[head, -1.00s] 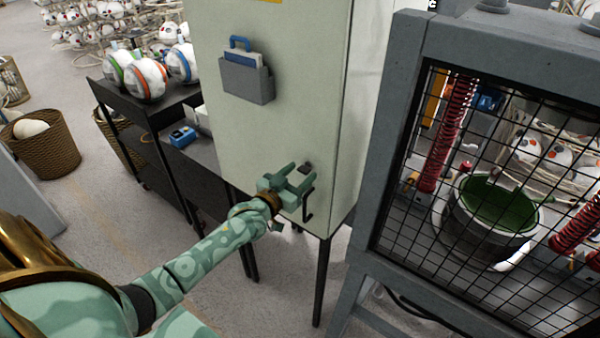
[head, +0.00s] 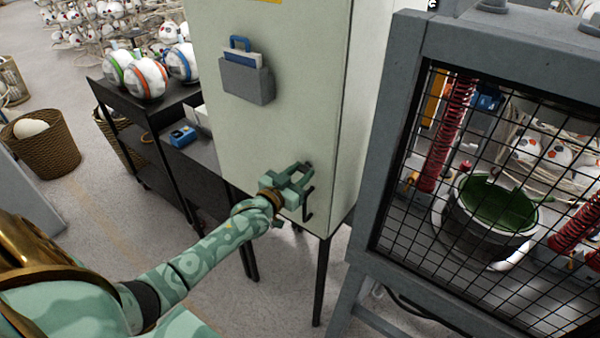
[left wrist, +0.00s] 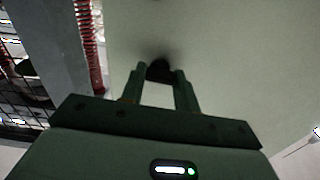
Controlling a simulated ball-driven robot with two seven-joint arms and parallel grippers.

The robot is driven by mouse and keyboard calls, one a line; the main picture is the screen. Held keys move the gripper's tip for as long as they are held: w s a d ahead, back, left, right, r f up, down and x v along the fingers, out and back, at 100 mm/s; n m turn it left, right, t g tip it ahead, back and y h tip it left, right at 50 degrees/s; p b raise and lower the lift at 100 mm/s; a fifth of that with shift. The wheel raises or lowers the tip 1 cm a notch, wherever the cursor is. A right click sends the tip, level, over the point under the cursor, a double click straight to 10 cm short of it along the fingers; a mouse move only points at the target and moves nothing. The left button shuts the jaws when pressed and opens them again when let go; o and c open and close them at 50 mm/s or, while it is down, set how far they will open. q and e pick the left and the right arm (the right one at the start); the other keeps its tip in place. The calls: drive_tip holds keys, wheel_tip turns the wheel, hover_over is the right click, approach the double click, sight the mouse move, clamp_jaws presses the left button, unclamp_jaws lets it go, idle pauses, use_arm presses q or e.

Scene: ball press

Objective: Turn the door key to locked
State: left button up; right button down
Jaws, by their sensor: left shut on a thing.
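The door key (left wrist: 159,70) shows as a small dark piece between the fingertips in the left wrist view; its shape and turn angle are hard to make out. My left gripper (head: 304,173) is shut on it at the front of the pale green cabinet (head: 265,130). In the left wrist view the two fingers (left wrist: 158,75) stand apart with the key between their tips. In the head view the fingers largely hide the key. A dark door handle (head: 308,205) is just below and right of the fingers. My right gripper is not in view.
A grey press frame (head: 395,140) with a mesh front stands to the right of the cabinet. A grey holder (head: 248,82) is on the cabinet door. A black cart (head: 150,113) with several balls stands left. Floor between is clear.

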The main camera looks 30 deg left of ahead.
use_arm(q)
drive_tip(key=m+b, duration=0.2)
drive_tip(key=m, duration=1.5)
idle(0.7)
drive_tip(key=o, duration=1)
drive_tip(key=s, duration=0.5)
drive_tip(key=s+a+b, duration=0.1)
drive_tip(key=s, duration=0.5)
drive_tip(key=s+b, duration=0.1)
drive_tip(key=s, duration=0.4)
drive_tip(key=shift+s+a, duration=0.15)
